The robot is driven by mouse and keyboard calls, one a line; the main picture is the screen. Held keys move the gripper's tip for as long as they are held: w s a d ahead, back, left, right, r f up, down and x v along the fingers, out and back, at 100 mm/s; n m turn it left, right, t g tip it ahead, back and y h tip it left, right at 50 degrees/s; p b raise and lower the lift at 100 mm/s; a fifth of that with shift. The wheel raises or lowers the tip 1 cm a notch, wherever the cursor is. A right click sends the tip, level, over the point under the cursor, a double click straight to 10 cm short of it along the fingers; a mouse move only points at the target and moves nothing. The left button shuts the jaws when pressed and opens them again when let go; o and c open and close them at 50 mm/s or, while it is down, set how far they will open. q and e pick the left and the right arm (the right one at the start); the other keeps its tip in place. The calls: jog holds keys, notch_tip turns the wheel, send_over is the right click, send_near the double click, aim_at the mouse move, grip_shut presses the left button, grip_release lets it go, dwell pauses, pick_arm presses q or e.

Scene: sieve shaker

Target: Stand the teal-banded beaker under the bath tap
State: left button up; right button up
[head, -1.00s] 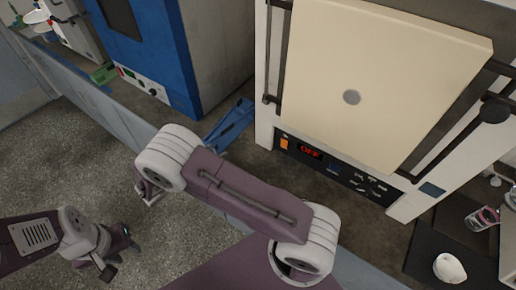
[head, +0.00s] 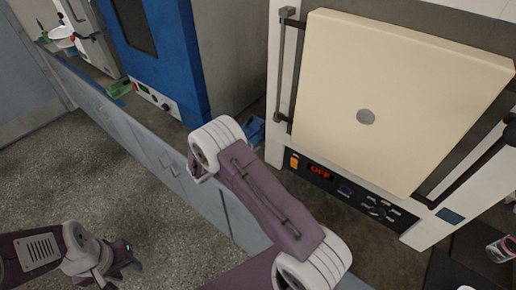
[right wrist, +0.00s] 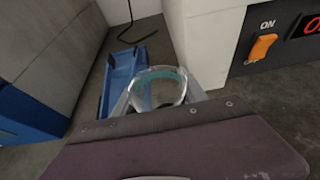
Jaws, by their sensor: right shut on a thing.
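The teal-banded beaker (right wrist: 157,90) is clear glass with a teal band near its rim. In the right wrist view it sits between the grey fingers of my right gripper (right wrist: 158,98), which is shut on it. That gripper and the beaker are hidden in the head view, where my right arm's purple and white links cross the middle. My left gripper (head: 122,268) is low at the left over the speckled floor, apart from everything; its jaw opening is too small to judge. No bath tap can be made out.
A cream-doored furnace (head: 400,105) stands on the counter, its display reading OFF. A blue oven (head: 158,60) is to its left. A blue stand (right wrist: 128,80) lies on the counter between them. A glass with a pinkish band (head: 500,250) is at the right edge.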

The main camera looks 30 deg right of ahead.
jog(key=d, duration=0.1)
jog(key=w+d, duration=0.1)
jog(key=d, duration=0.1)
jog(key=shift+w+d, duration=0.15)
jog(key=shift+w, duration=0.05)
jog(key=shift+f, duration=1.75)
jog(key=shift+f, duration=0.1)
jog(key=shift+f, duration=0.15)
jog(key=o, duration=1.1)
